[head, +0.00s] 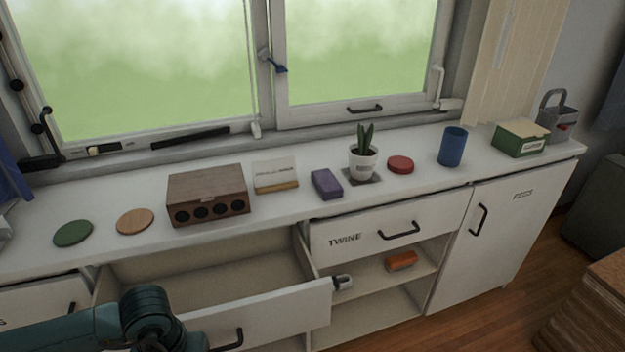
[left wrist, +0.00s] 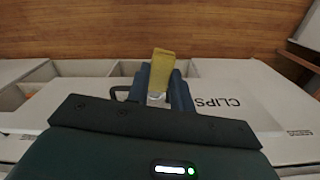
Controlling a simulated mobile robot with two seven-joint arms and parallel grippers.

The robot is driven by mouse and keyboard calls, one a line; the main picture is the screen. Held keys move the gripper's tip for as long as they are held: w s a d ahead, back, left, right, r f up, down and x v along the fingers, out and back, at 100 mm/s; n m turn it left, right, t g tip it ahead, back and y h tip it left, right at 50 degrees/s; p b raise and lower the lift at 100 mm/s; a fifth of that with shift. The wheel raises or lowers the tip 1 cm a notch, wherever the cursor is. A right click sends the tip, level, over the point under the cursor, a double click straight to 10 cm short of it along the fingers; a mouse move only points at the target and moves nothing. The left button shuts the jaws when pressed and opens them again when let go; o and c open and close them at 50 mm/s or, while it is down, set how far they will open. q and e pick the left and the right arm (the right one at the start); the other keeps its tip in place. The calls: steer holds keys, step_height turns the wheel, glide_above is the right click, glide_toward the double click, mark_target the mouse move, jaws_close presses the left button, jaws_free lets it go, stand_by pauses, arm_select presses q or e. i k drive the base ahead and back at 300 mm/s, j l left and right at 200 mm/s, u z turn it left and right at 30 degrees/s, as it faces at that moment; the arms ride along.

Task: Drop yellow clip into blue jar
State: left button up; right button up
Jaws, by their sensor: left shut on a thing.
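A yellow clip (left wrist: 162,66) stands up between the fingers of my left gripper (left wrist: 161,84) in the left wrist view. The gripper is shut on it. In the head view my left arm comes in at the bottom left, in front of the open drawer, and neither the fingers nor the clip can be seen there. The blue jar (head: 453,147) stands upright on the right part of the white counter, well to the right of my left arm. Its inside cannot be made out. My right gripper is in neither view.
An open drawer (head: 265,313) juts out below the counter (head: 290,217). Near the jar are a red disc (head: 400,165), a potted plant (head: 363,163) and a green box (head: 519,143). A brown holed block (head: 207,194) and purple block (head: 326,184) stand further left.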

mark_target(448, 161)
steer(key=i+l+z, duration=0.1)
steer(key=l, duration=0.35)
steer(key=i+l+z, duration=0.1)
steer(key=l, duration=0.3)
steer(key=i+l, duration=0.2)
steer(key=l, duration=0.25)
steer(key=i+l+z, duration=0.15)
steer(key=l, duration=0.25)
steer(key=i+l+z, duration=0.1)
steer(key=l, duration=0.3)
steer(key=i+l+z, duration=0.1)
steer(key=l, duration=0.3)
steer(key=i, duration=0.1)
